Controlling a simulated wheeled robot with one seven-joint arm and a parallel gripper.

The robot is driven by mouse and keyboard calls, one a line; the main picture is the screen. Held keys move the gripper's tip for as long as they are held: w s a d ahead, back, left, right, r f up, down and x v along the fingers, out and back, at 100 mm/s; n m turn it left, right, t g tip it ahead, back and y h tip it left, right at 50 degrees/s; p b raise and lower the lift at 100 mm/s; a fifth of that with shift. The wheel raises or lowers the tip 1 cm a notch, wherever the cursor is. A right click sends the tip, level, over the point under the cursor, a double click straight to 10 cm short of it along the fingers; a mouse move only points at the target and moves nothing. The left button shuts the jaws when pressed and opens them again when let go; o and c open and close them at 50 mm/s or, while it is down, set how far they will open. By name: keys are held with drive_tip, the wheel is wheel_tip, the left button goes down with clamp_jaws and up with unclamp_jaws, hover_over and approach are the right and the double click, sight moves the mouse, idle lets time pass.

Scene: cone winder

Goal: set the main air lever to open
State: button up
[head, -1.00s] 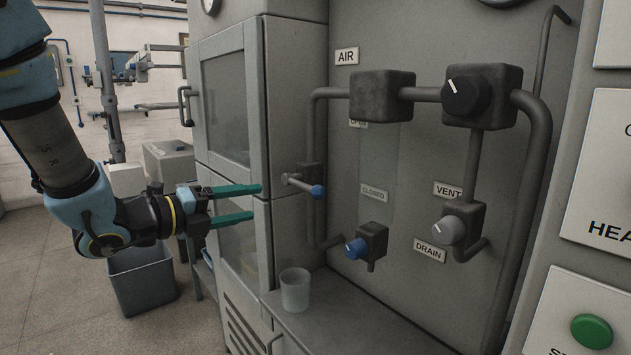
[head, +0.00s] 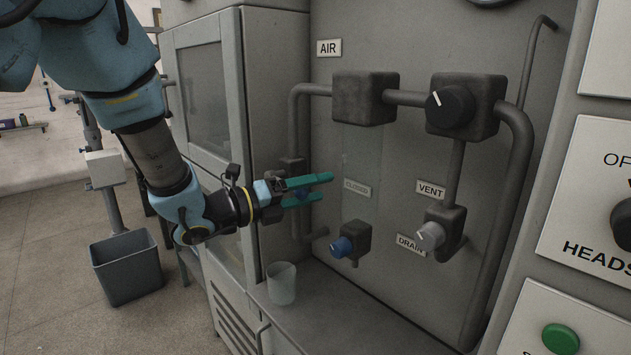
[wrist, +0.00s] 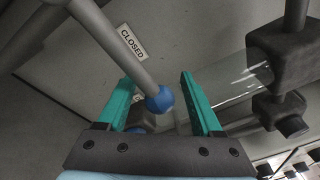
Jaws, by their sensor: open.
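The main air lever is a grey rod with a blue ball end. In the wrist view its rod comes from the upper left and its blue ball (wrist: 160,98) lies between my two green fingers. In the head view the lever is mostly hidden behind my gripper (head: 326,187), with a bit of blue showing between the fingers. My gripper is open, with a gap on each side of the ball in the wrist view. The CLOSED label (head: 357,187) is on the panel just right of my fingertips; it also shows beside the rod in the wrist view (wrist: 132,42).
The AIR sign (head: 328,48) is above the pipework. A blue knob (head: 342,246) sits below my fingers, a grey drain knob (head: 430,235) and a black knob (head: 450,106) to the right. A translucent cup (head: 282,283) stands on the ledge below.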

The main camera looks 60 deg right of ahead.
drive_tip(key=shift+s+d, duration=0.1)
drive_tip(key=shift+d, duration=0.05)
clamp_jaws()
idle(0.5)
idle(0.9)
